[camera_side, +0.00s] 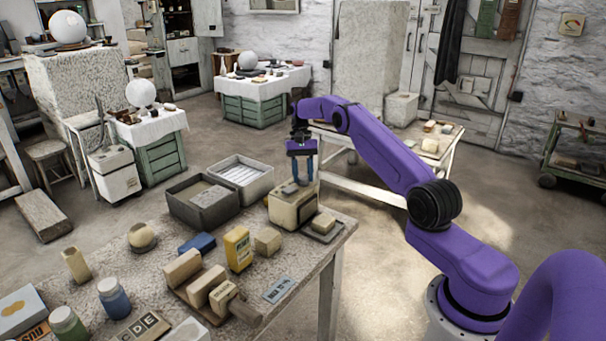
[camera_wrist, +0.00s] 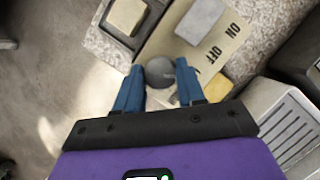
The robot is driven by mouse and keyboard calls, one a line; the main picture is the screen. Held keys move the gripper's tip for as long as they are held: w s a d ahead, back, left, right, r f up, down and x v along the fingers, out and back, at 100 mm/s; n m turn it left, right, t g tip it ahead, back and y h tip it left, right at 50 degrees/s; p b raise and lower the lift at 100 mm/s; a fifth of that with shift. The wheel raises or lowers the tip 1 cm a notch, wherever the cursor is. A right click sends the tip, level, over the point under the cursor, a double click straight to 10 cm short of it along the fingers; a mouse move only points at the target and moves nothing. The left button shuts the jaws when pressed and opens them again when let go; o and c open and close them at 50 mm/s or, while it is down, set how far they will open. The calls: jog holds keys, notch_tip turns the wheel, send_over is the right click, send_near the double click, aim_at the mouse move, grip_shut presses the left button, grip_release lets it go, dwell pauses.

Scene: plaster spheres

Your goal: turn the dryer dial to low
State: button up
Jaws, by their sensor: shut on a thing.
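The dryer (camera_side: 284,214) is a cream box near the table's far right corner. In the wrist view its top panel (camera_wrist: 212,52) shows the words ON and OFF beside a pale grey rectangular switch (camera_wrist: 201,19). The dial (camera_wrist: 160,69) is a round grey knob near the panel's edge. My gripper (camera_wrist: 161,76) has blue fingers, one on each side of the dial, and is shut on it. In the side view my gripper (camera_side: 303,178) points down over the dryer's top. The dial's pointer and any low mark cannot be made out.
A cream block (camera_side: 323,222) on a dark tray sits right beside the dryer. A dark bin (camera_side: 190,213) and a pale bin (camera_side: 262,186) with ribbed contents stand on its other side. Jars, blocks and a yellow box (camera_side: 238,249) crowd the nearer table.

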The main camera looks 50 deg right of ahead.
aim_at(304, 179)
jog(key=o, duration=1)
notch_tip(304, 179, up, 4)
jog(key=shift+f, duration=0.25)
jog(key=shift+s+a+r, duration=0.95)
jog(key=shift+s+r, duration=0.65)
jog(key=shift+s, duration=0.55)
jog(key=shift+s+a+r, duration=0.95)
jog(key=shift+s+r, duration=0.65)
jog(key=shift+s, duration=0.5)
jog(key=shift+s+a+r, duration=0.95)
jog(key=shift+s+r, duration=0.65)
jog(key=shift+s, duration=0.55)
